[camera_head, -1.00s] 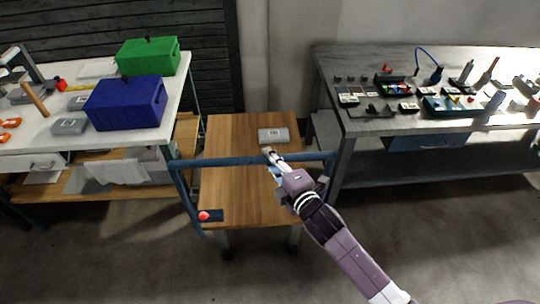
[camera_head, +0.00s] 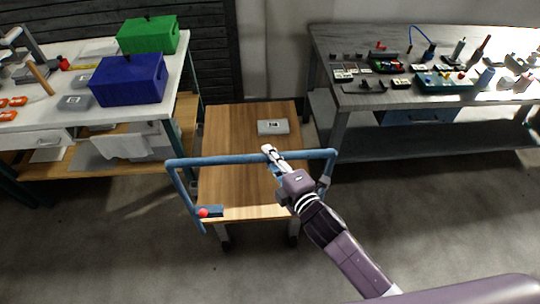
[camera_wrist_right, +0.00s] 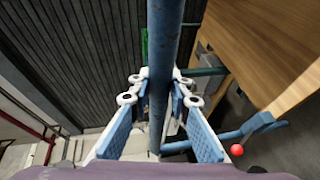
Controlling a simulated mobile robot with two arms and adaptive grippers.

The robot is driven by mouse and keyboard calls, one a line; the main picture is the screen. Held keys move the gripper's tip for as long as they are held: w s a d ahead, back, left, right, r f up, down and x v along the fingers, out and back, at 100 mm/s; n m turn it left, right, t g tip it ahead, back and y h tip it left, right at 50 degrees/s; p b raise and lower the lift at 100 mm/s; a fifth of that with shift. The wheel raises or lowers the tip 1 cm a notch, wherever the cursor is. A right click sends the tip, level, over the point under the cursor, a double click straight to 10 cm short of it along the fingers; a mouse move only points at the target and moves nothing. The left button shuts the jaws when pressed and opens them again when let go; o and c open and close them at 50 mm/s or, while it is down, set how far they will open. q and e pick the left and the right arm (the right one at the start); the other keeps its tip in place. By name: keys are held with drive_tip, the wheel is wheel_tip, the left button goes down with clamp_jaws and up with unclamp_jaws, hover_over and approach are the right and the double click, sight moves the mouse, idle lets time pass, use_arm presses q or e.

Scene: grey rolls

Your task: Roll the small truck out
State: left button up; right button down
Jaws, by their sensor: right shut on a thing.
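The small truck has a wooden deck (camera_head: 230,150), a blue push handle (camera_head: 215,160) across its near end and wheels below. It stands on the floor between two benches. My right gripper (camera_head: 270,152) is shut on the crossbar of the handle, right of its middle. In the right wrist view the blue bar (camera_wrist_right: 160,60) runs between the two fingers of the gripper (camera_wrist_right: 158,92). A grey case (camera_head: 273,127) lies on the far part of the deck. A red knob (camera_head: 203,213) sits at the deck's near left corner. My left gripper is out of view.
A white-topped bench with a blue box (camera_head: 130,80) and a green box (camera_head: 148,36) stands close on the left. A grey workbench (camera_head: 400,100) with small parts stands on the right. A wall is behind the truck. The floor (camera_head: 120,240) on the near side is clear.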

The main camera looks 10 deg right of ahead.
drive_tip(key=shift+s+f, duration=0.1)
drive_tip(key=shift+f, duration=0.1)
drive_tip(key=c, duration=1.8)
unclamp_jaws()
drive_tip(key=shift+o, duration=0.2)
drive_tip(key=shift+r, duration=0.1)
drive_tip(key=v, duration=1.1)
drive_tip(key=shift+s+d, duration=0.2)
drive_tip(key=shift+s, duration=0.15)
drive_tip(key=shift+r, duration=0.15)
